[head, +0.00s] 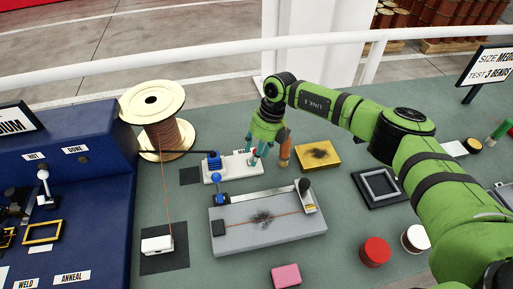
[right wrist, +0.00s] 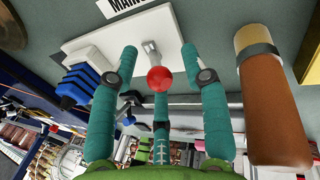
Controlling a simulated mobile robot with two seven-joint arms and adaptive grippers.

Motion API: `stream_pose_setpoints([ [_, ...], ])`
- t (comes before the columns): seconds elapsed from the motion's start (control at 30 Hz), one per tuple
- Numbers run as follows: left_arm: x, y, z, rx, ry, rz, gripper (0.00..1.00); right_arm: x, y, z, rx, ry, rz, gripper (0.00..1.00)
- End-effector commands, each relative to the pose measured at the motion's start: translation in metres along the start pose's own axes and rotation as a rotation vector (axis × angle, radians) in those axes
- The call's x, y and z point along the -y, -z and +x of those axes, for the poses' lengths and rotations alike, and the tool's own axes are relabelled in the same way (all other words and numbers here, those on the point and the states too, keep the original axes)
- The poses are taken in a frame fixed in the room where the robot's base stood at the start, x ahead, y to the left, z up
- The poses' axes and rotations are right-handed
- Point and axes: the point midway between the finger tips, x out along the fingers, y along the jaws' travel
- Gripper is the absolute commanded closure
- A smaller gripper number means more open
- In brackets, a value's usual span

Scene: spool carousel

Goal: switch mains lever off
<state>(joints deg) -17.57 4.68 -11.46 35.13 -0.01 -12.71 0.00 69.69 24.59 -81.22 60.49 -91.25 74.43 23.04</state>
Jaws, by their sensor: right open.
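The mains lever shows in the right wrist view as a red ball knob (right wrist: 160,79) on a short metal stem, standing on a white base plate (right wrist: 105,45). In the head view the white base plate (head: 212,177) lies at mid-table, and my gripper largely hides the lever. A partly hidden label (right wrist: 122,4) beginning "MA" lies beyond the plate. My right gripper (head: 258,154) is over the plate's right part. Its open teal fingers, also in the right wrist view (right wrist: 160,62), stand on both sides of the red knob, without clear contact. My left gripper is not in view.
An orange-brown handle (right wrist: 267,95) stands close to the right of my fingers. A blue ridged block (head: 213,160) sits on the plate's left part. A grey bench block (head: 285,233) lies in front, a copper spool (head: 168,138) to the left, and a yellow pad (head: 330,165) to the right.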

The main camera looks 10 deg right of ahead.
Motion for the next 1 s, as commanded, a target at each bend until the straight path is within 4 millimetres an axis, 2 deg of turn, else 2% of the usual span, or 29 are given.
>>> stream_pose_setpoints([
  [0.13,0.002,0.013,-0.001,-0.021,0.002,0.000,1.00,0.000,0.000,0.004,0.001,0.000,-0.001,0.54],
  [0.27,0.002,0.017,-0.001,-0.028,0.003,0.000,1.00,0.000,0.000,0.004,0.001,0.001,-0.001,0.54],
  [0.3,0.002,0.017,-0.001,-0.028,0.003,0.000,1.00,0.000,0.000,0.004,0.001,0.000,-0.001,0.58],
  [0.37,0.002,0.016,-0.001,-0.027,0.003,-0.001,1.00,0.000,0.000,0.004,0.001,0.000,-0.001,0.82],
  [0.4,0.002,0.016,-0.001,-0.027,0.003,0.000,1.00,0.000,0.000,0.004,0.001,0.000,-0.001,0.98],
  [0.43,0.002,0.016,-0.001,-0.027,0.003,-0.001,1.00,0.000,0.000,0.004,0.001,0.000,0.000,1.00],
  [0.77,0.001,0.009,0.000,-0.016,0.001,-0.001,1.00,-0.001,0.000,0.004,-0.002,0.015,0.000,1.00],
  [1.0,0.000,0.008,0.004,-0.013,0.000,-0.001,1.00,-0.006,-0.001,0.004,-0.017,0.109,0.001,1.00],
])
